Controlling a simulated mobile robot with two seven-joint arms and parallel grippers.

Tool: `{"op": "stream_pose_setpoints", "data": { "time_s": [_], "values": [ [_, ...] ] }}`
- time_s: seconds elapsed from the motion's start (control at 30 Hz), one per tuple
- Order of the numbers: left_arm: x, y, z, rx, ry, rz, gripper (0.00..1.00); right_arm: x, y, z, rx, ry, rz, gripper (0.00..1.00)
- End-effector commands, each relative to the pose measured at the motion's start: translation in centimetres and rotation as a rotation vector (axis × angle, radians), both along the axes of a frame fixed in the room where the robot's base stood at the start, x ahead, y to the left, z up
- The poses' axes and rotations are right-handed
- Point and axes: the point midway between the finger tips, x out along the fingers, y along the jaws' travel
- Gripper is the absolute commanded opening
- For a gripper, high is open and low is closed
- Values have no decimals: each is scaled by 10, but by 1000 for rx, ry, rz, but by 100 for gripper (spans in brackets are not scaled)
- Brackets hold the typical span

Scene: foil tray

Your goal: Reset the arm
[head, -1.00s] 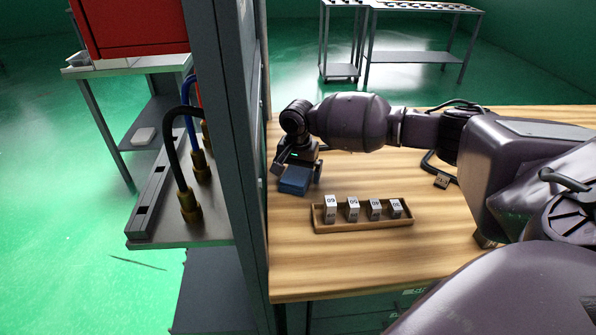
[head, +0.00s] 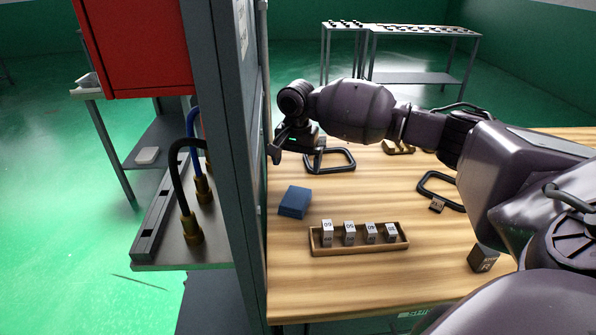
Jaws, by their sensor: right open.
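My right arm reaches in from the right across the wooden table (head: 400,278). Its gripper (head: 292,156) is open and empty at the table's left side, near the grey cabinet post. It hangs above the table, behind and apart from a blue block (head: 295,202), which lies on the tabletop. My left gripper does not show.
A wooden tray (head: 358,249) with several numbered blocks stands in front of the blue block. Black frame-like handles (head: 330,160) and a dark cube (head: 483,259) lie on the table. The grey post (head: 228,150) closes off the left side. Hoses with brass fittings (head: 192,230) stand beyond it.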

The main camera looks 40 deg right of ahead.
Motion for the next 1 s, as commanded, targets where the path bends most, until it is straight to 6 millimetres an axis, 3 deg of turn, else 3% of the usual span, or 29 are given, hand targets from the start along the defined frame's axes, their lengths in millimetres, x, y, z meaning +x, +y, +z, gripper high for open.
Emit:
{"op": "stream_pose_setpoints", "data": {
  "time_s": [0.73,0.87,1.0],
  "values": [
    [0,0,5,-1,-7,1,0,0,0,11,0,-2,0,99],
    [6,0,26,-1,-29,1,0,-1,0,40,0,-27,0,99],
    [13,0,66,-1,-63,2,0,-2,0,92,0,-63,0,99]
  ]
}}
